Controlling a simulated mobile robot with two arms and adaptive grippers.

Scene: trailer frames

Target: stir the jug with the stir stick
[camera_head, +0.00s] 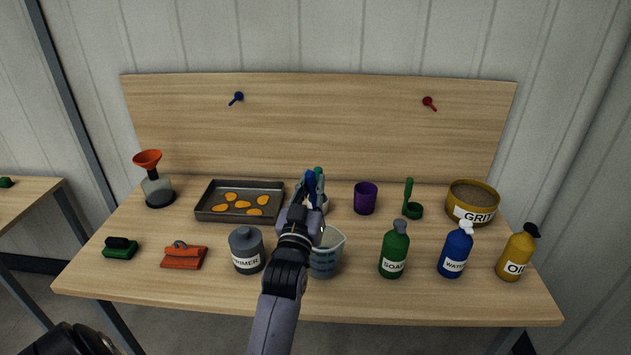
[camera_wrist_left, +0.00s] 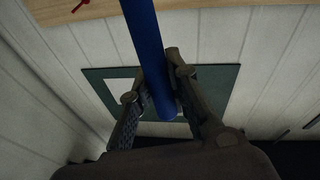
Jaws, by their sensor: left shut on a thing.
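The jug (camera_head: 326,262) is a clear grey-blue beaker with a spout, standing on the workbench near its front middle. My left arm hides part of it. My left gripper (camera_head: 314,187) is behind and above the jug in the head view, shut on a blue stick. In the left wrist view the blue stir stick (camera_wrist_left: 143,40) is a thick blue rod between the two fingers (camera_wrist_left: 158,95). In the head view only a small blue part of it shows among the fingers. Whether it touches anything below is hidden. My right gripper is not in view.
A pale cup (camera_head: 325,205) and something green show behind the gripper. A primer can (camera_head: 246,250) stands left of the jug, a green soap bottle (camera_head: 394,252) right. A baking tray (camera_head: 203,214) and purple cup (camera_head: 365,200) stand farther back. A pegboard panel (camera_head: 320,120) rises behind.

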